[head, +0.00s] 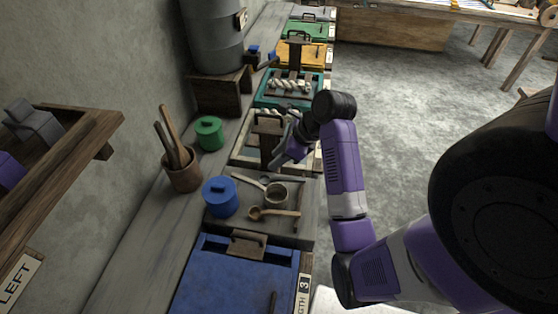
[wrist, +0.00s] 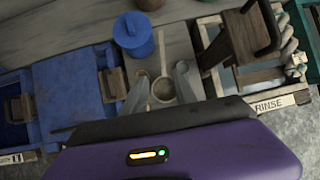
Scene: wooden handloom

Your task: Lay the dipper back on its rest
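Two long-handled tools lie on the grey worktop: a wooden ladle (head: 256,213), its handle pointing right in the head view, and a round cup with a handle (head: 275,194) just beyond it. I cannot tell for certain which is the dipper, and no separate rest stands out. In the wrist view the cup (wrist: 163,89) lies between my fingertips in the picture, and the ladle's bowl (wrist: 140,74) is by the left finger. My gripper (wrist: 161,88) is open and empty. In the head view my gripper (head: 283,157) hangs above the worktop, beyond both tools.
A blue lidded pot (head: 220,197) stands left of the tools, with a green lidded pot (head: 209,133) and a crock of wooden sticks (head: 183,172) further back. A blue vat (head: 235,275) is in front. A tray with a wooden handle (wrist: 248,40) is close beside my gripper.

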